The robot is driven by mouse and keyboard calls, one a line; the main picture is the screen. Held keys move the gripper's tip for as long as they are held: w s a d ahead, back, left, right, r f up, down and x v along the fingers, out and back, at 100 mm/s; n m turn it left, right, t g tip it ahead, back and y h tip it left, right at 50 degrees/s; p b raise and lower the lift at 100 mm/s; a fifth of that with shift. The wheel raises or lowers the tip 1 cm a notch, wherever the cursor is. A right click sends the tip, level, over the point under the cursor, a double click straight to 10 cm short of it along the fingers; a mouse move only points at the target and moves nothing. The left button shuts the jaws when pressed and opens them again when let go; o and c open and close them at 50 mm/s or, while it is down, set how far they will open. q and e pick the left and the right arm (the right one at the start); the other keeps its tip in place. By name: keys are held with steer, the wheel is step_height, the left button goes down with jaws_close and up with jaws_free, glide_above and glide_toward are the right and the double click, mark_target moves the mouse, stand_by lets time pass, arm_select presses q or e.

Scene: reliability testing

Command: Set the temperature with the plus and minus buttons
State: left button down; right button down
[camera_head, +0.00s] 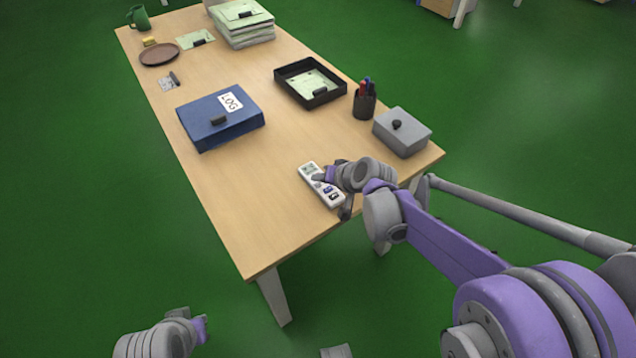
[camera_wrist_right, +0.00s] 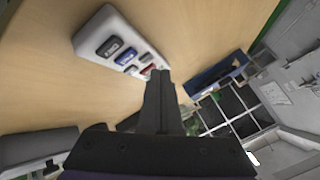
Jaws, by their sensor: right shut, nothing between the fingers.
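A white remote-like controller (camera_head: 320,187) lies on the wooden table near its front edge. It has a small greenish screen at its far end and dark and purplish-blue buttons nearer the front. My left gripper (camera_head: 200,328) is low at the left, away from the table.
A grey lidded box (camera_head: 402,138) and a pen cup (camera_head: 364,104) stand right of the controller. A blue LOG box (camera_head: 205,128) and black tray (camera_head: 292,84) lie farther back. The table (camera_head: 250,215) is clear left of the controller.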

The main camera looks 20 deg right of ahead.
mark_target(320, 189)
steer(key=shift+r+p, duration=1.95)
steer(key=shift+r, duration=0.55)
stand_by(1.6)
step_height(320, 189, up, 4)
steer(key=p, duration=0.6)
steer(key=shift+f, duration=0.1)
step_height(320, 189, down, 9)
steer(key=b, duration=0.5)
steer(key=shift+b, duration=0.35)
